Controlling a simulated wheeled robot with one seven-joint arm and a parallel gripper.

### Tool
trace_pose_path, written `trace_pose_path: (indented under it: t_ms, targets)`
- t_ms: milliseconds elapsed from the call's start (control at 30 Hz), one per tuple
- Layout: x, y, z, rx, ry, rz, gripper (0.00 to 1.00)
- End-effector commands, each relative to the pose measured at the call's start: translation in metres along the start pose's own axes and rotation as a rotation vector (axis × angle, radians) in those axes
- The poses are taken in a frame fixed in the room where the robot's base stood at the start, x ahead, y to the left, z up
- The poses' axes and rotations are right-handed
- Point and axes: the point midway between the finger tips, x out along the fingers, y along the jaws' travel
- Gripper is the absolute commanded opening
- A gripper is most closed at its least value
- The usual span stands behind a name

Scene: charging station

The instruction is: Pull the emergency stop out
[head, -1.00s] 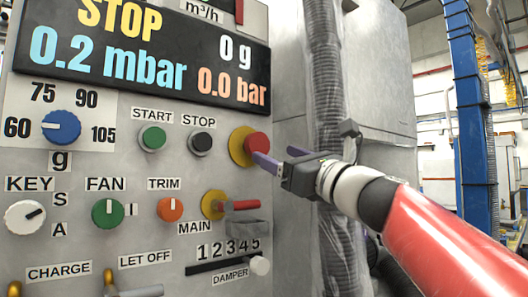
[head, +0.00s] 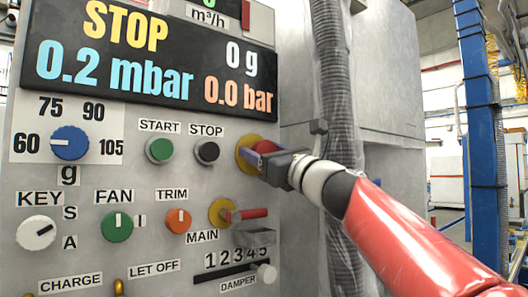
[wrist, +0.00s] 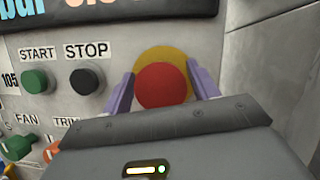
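The emergency stop is a red mushroom button (wrist: 163,86) on a yellow round base (wrist: 163,58), at the right edge of the grey control panel. In the head view the red button (head: 265,146) is partly hidden behind my gripper (head: 262,157). In the wrist view my gripper (wrist: 161,88) has one purple finger on each side of the red button. The fingers are apart, with the button between them. The left finger is very close to the button's edge; a small gap seems to show at the right finger.
A black STOP button (head: 207,151) and a green START button (head: 160,150) sit left of the emergency stop. The red MAIN handle (head: 245,214) juts out just below. A grey hose (head: 335,100) runs vertically to the right.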

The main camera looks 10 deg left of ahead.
Motion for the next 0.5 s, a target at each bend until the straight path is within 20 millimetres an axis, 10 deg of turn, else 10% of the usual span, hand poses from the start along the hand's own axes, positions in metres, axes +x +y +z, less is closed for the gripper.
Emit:
trace_pose_path:
  t_ms: [500]
  targets:
    - [-0.0055,0.0000,0.0019,-0.002,-0.001,0.000,0.07]
